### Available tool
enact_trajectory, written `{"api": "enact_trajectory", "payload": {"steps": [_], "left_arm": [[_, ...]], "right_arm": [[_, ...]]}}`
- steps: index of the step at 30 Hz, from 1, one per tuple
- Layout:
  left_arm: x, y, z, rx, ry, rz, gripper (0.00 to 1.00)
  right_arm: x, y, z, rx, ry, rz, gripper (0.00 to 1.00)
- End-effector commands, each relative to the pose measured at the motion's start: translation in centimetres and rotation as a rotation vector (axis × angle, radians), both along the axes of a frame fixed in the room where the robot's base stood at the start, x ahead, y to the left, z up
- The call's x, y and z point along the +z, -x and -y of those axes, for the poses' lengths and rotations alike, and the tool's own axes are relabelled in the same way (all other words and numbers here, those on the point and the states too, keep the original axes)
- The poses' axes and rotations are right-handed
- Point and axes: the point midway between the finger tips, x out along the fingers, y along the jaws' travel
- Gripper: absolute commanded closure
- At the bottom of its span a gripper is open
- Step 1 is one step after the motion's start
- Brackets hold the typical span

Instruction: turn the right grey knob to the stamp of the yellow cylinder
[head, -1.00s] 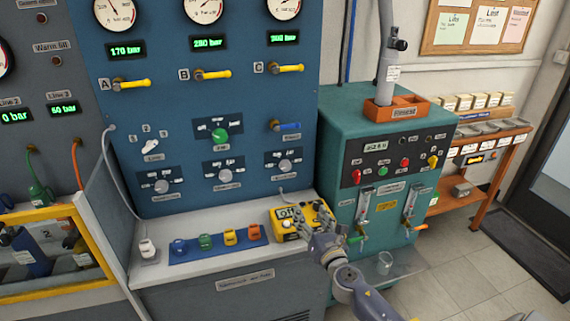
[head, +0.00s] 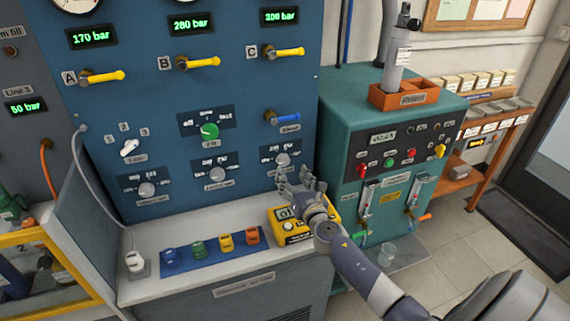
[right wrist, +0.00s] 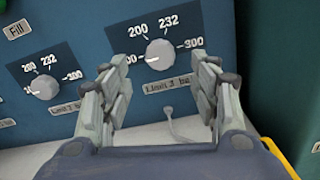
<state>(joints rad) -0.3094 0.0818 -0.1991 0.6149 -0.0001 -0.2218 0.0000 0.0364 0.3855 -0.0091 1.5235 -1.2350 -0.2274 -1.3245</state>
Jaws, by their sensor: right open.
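The right grey knob (head: 283,159) is on the blue panel, above the bench's right end. In the right wrist view the knob (right wrist: 161,52) sits under a dark scale with 200, 232 and 300, above a label reading "Limit 3". Its white mark points to the lower left. My right gripper (head: 294,180) is open and empty, just in front of and below the knob. In the right wrist view its fingers (right wrist: 160,92) stand left and right of the knob, apart from it. I cannot make out a yellow cylinder or its stamp. My left gripper is not in view.
Two more grey knobs (head: 215,174) (head: 147,189) are to the left. A yellow device (head: 292,236) lies on the bench below my right gripper. A blue mat (head: 186,261) holds several coloured blocks. A teal cabinet (head: 337,125) stands close on the right.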

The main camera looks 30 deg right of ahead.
Motion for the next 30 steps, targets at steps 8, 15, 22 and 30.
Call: {"api": "enact_trajectory", "payload": {"steps": [8, 15, 22, 30], "left_arm": [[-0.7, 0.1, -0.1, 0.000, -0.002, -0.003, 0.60], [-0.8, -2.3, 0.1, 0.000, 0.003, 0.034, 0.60], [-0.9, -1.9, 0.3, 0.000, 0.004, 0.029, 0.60], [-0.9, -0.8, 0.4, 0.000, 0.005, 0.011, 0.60]], "right_arm": [[-0.1, -4.3, 1.0, 0.000, -0.003, 0.002, 0.44], [0.0, -6.1, 1.4, 0.001, -0.001, 0.000, 0.44], [0.0, -6.3, 1.5, 0.001, -0.001, -0.001, 0.44], [0.0, -6.3, 1.5, 0.001, -0.001, -0.001, 0.80]]}}
